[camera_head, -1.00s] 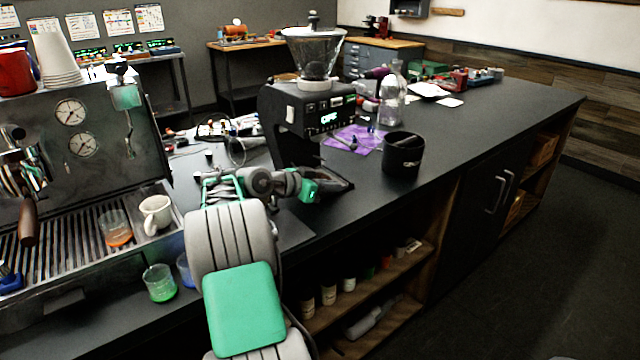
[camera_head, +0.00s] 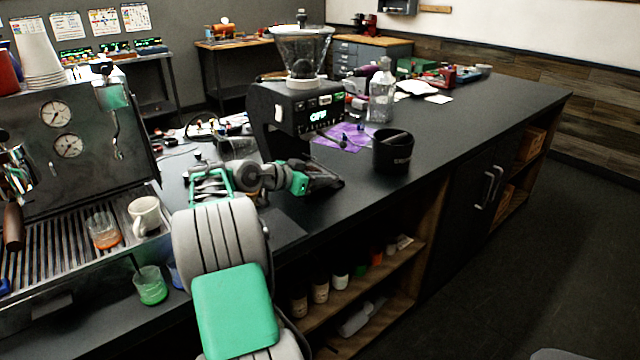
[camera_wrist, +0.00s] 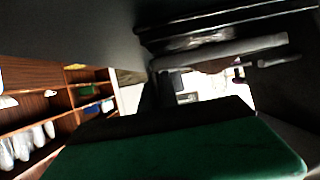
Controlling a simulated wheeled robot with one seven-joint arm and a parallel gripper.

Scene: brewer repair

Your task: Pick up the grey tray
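My gripper (camera_head: 306,182) is by the foot of the black grinder (camera_head: 290,112) on the dark counter, low over the counter top. A dark, flat, tray-like piece (camera_head: 326,184) shows at the grinder's foot, right beside my gripper; I cannot tell whether it is the grey tray, and no other grey tray stands out. My arm hides part of the counter there. The wrist view is dark and blocked by near surfaces, with a pale grey bar (camera_wrist: 222,52) across it that I cannot identify. Whether the fingers are open or shut does not show.
A black cup (camera_head: 393,152) stands right of the grinder, with a purple cloth (camera_head: 350,135) and glass bottle (camera_head: 381,95) behind. The espresso machine (camera_head: 75,150), white mug (camera_head: 145,215) and green-liquid glass (camera_head: 150,286) are left.

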